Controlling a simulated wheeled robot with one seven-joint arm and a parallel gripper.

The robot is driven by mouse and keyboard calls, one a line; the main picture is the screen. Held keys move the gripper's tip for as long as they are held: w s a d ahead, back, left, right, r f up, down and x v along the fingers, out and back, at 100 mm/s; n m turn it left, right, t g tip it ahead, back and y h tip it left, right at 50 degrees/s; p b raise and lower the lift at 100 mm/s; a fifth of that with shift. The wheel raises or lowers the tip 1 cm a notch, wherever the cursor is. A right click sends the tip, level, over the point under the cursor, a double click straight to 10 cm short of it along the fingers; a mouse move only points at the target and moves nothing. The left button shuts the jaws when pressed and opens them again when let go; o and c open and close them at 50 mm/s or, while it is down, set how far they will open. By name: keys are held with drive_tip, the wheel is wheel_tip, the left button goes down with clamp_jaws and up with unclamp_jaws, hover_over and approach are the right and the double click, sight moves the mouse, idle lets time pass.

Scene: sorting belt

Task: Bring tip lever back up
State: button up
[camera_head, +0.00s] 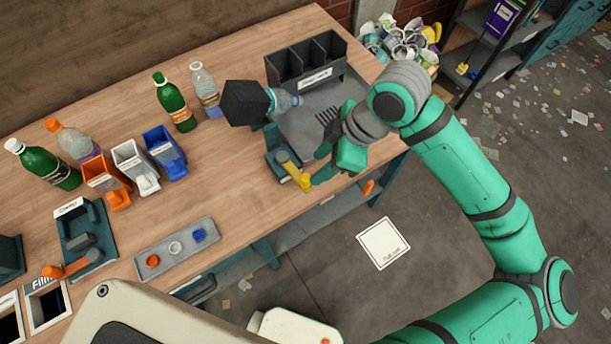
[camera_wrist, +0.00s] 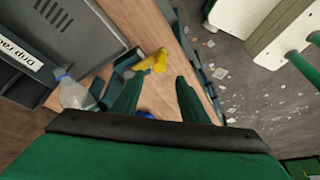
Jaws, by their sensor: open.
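The tip lever, with a yellow grip (camera_head: 305,181), belongs to a small teal stand (camera_head: 273,142) near the table's front edge. Its arm slants down toward that edge. The yellow grip also shows in the wrist view (camera_wrist: 152,62), just beyond the fingertips and nearer the left finger. My gripper (camera_head: 322,167) is open and empty beside the lever; its spread fingers show in the wrist view (camera_wrist: 158,84). Whether a finger touches the lever I cannot tell. A clear bottle (camera_head: 285,101) lies tilted at the dark block (camera_head: 245,103) above the stand.
The grey drip rack (camera_head: 311,128) with dark bins (camera_head: 306,60) stands behind the stand. Bottles (camera_head: 177,104) and small coloured dispensers (camera_head: 165,152) stand to the left. A cap tray (camera_head: 176,249) lies near the front edge. Floor is open beyond that edge.

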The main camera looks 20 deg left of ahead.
sight(307, 177)
drive_tip(key=x, duration=0.9)
drive_tip(key=shift+w+f, duration=0.15)
drive_tip(key=shift+w, duration=0.05)
